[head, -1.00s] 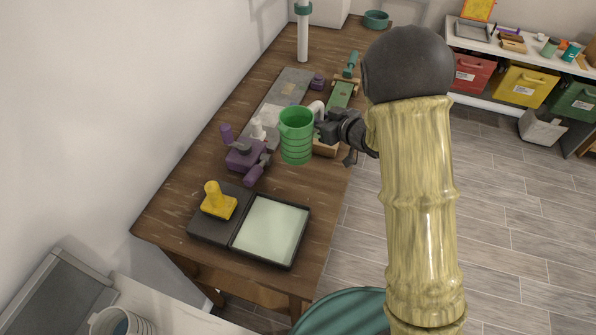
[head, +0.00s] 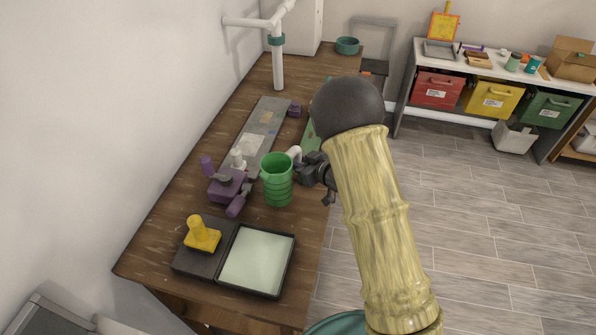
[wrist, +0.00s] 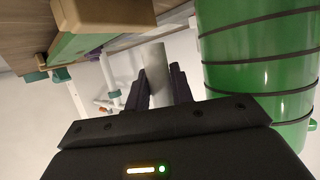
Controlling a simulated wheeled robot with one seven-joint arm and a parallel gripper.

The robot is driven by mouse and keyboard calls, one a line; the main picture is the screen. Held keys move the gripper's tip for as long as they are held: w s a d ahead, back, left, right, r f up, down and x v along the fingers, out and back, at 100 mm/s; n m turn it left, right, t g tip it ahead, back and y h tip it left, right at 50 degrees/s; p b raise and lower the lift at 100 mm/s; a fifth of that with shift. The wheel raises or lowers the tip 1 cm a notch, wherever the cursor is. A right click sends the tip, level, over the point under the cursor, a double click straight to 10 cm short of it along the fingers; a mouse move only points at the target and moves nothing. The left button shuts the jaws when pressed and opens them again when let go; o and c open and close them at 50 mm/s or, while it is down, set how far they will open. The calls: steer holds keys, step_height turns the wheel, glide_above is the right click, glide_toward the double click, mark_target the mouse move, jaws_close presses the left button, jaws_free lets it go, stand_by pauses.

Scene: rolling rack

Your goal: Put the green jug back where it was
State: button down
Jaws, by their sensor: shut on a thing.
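The green jug (head: 277,185) is a ribbed cylinder with a pale handle (head: 294,152). In the head view it appears upright over the wooden workbench (head: 160,235), right of a purple clamp-like tool (head: 228,186). My gripper (head: 303,168) is on its right, shut on the handle. In the wrist view the jug (wrist: 258,55) fills the right side, and the pale handle (wrist: 157,75) lies between the two fingers (wrist: 160,92). I cannot tell how high the jug's base is above the bench.
A black tray with a pale pad (head: 258,260) and a yellow stamp-like piece (head: 202,236) lie near the bench's front. A grey plate (head: 258,130) and a green item (head: 310,138) lie behind the jug. Shelves with coloured bins (head: 493,98) stand across the open floor.

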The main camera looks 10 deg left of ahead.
steer(key=shift+f+p, duration=0.35)
steer(key=shift+f, duration=1.65)
steer(key=shift+f, duration=0.1)
steer(key=c, duration=1.2)
jaws_free()
steer(key=shift+d, duration=0.1)
steer(key=b+v, duration=0.2)
steer(key=v, duration=1)
